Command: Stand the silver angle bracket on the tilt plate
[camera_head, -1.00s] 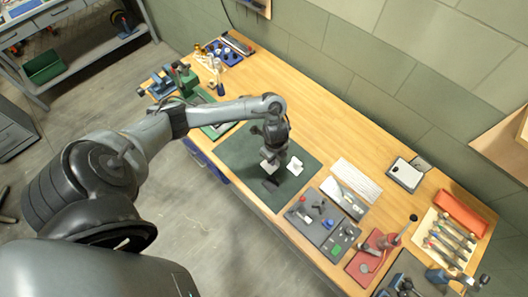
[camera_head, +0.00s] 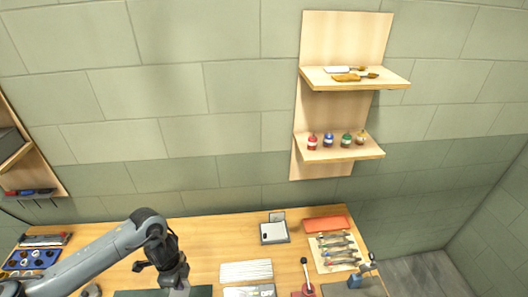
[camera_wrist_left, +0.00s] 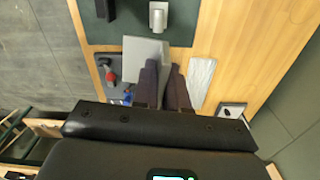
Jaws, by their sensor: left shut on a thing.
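My left gripper (camera_head: 174,279) comes in from the left at the bottom of the head view. It also shows in the left wrist view (camera_wrist_left: 164,72), its fingers shut on a flat light-grey piece, which looks like the silver angle bracket (camera_wrist_left: 143,47). The piece reaches over the edge of the dark green mat (camera_wrist_left: 195,20); its other leg is not clear. A smaller silver piece (camera_wrist_left: 158,15), perhaps the tilt plate, stands on the mat beyond it, apart from it. A dark block (camera_wrist_left: 106,9) is left of that. My right gripper is not in view.
A grey tray with a red-handled tool (camera_wrist_left: 107,72) and a white ribbed sheet (camera_wrist_left: 201,78) lie beside the mat. In the head view, a tool board (camera_head: 336,252), orange case (camera_head: 327,224) and wall shelf (camera_head: 340,153) are to the right.

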